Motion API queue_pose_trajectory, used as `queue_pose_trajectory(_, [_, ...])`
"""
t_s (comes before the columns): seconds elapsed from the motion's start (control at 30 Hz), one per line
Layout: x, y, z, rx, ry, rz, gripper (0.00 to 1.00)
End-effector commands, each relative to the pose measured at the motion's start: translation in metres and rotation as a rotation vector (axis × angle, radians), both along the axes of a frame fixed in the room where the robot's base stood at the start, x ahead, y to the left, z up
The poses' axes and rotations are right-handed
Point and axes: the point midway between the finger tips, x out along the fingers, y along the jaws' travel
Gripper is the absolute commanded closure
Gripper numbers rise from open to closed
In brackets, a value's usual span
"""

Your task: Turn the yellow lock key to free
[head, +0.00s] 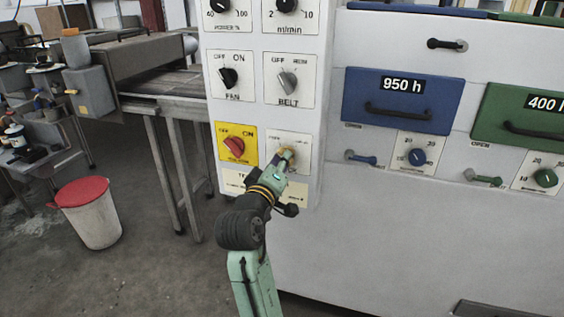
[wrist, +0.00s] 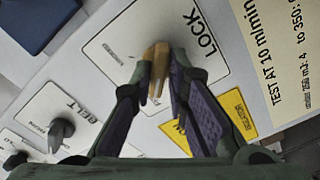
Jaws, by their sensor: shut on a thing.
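The yellow lock key (head: 286,153) sits on a white plate at the lower right of the control panel. In the wrist view the key (wrist: 157,62) stands out from the plate marked LOCK (wrist: 115,50). My gripper (head: 284,160) reaches the key from below in the head view. In the wrist view its two purple-padded fingers (wrist: 160,80) are on either side of the key, shut on it. The small position labels on the plate are too small or partly covered to read. The fingers partly hide the key's base.
A red switch on a yellow plate (head: 233,144) is just left of the lock plate. The belt knob (head: 288,83) and fan knob (head: 228,78) are above. Blue (head: 446,92) and green (head: 500,133) drawers are at right. A white bin (head: 97,227) stands on the floor left.

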Motion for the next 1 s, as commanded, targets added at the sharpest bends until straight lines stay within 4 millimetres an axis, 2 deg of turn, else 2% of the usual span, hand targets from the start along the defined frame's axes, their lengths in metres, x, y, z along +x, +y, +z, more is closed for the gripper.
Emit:
queue_pose_trajectory(0.67, [0.0000,-0.0028,0.0024,-0.002,-0.004,-0.006,1.00])
queue_pose_trajectory(0.7, [0.0000,-0.0029,0.0025,-0.003,-0.005,-0.006,0.84])
queue_pose_trajectory(0.9, [-0.0001,-0.0022,0.0019,-0.001,-0.004,-0.004,0.70])
queue_pose_trajectory(1.0, [0.0000,-0.0016,0.0015,-0.001,-0.003,-0.003,0.69])
